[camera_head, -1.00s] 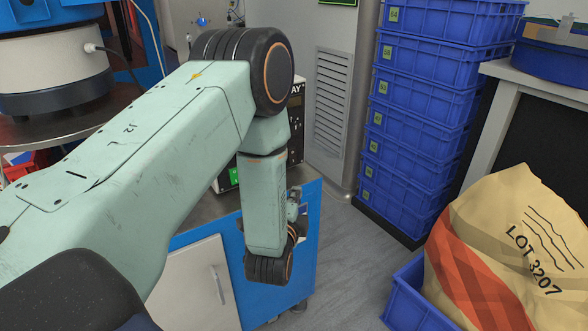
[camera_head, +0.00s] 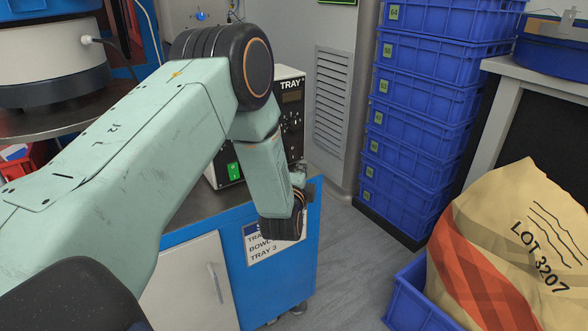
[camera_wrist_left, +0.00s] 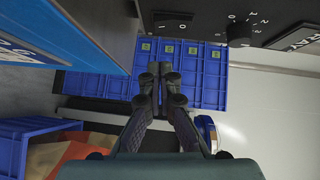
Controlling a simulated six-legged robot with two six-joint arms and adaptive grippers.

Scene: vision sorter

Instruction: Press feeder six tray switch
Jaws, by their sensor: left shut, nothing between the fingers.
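The control box marked TRAY (camera_head: 290,85) stands on the blue cabinet, with a dark front panel. A lit green rocker switch (camera_head: 234,171) shows low on its front, left of my left forearm; no feeder number is readable. My left gripper (camera_head: 299,180) is mostly hidden behind my wrist, beside the box's lower right. In the left wrist view, the left gripper (camera_wrist_left: 160,72) is shut and empty, with its fingertips below and apart from the dark panel with dials (camera_wrist_left: 195,18). The green switch does not show in that view. My right gripper is not in view.
A blue cabinet (camera_head: 308,235) with a white door and a paper label is under the box. Stacked blue crates (camera_head: 420,140) stand at the right. A sack marked LOT 3207 (camera_head: 520,235) sits in a blue crate. Grey floor (camera_head: 355,265) is free between them.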

